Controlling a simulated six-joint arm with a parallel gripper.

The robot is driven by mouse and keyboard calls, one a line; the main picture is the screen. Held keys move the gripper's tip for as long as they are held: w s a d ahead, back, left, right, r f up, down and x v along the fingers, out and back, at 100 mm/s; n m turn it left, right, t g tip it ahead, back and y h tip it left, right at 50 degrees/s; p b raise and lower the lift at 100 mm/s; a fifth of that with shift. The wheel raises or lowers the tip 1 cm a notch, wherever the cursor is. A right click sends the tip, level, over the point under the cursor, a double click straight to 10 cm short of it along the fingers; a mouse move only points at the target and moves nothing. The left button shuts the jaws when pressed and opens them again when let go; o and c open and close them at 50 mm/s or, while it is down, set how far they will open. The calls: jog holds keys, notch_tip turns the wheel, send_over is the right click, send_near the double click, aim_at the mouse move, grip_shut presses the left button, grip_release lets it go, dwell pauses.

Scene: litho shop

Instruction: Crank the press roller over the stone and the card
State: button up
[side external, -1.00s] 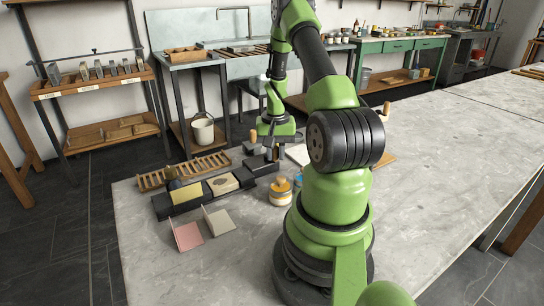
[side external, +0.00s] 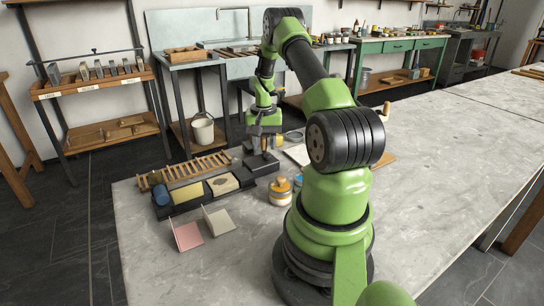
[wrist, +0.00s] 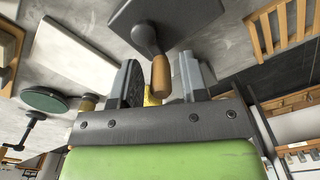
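A long dark press bed (side external: 178,209) lies near the table's far left edge. A blue cylinder (side external: 160,195), seemingly the roller, is at its left end. A yellow piece (side external: 187,193) and a pale stone (side external: 222,184) with a dark drawing sit in the bed. Which piece is the card is unclear. At the right end is a dark block (side external: 262,168) with a crank; its wooden grip (wrist: 160,78) stands up in the wrist view. My gripper (wrist: 163,70) is open above the block, its fingers apart on either side of the grip. Contact with the grip is not visible.
A slatted wooden rack (side external: 197,168) lies behind the bed. Jars (side external: 279,191) stand to its right. A pink panel (side external: 187,236) and a pale panel (side external: 219,222) stand in front. The wrist view shows a white board (wrist: 75,52) and a green disc (wrist: 43,99).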

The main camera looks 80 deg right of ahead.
jog(key=shift+r, duration=3.5)
jog(key=shift+w+a+r, duration=0.1)
jog(key=shift+r, duration=0.05)
jog(key=w+a+r+n+t+h, duration=0.1)
jog(key=w+a+r+n+t, duration=0.15)
jog(key=a+r, duration=0.6)
jog(key=w+a+r+n+t, duration=0.1)
jog(key=w+a+r+n, duration=0.25)
jog(key=a+r, duration=0.45)
jog(key=s+a+r+n+t+y, duration=0.1)
jog(key=s+a+n+t, duration=0.1)
jog(key=s+a, duration=0.3)
jog(key=s+a+r+n+t+y, duration=0.1)
jog(key=s+a, duration=0.5)
jog(key=a, duration=0.7)
jog(key=shift+a+r+n+t+y, duration=0.3)
jog(key=shift+n+y, duration=0.2)
jog(key=shift+n, duration=0.5)
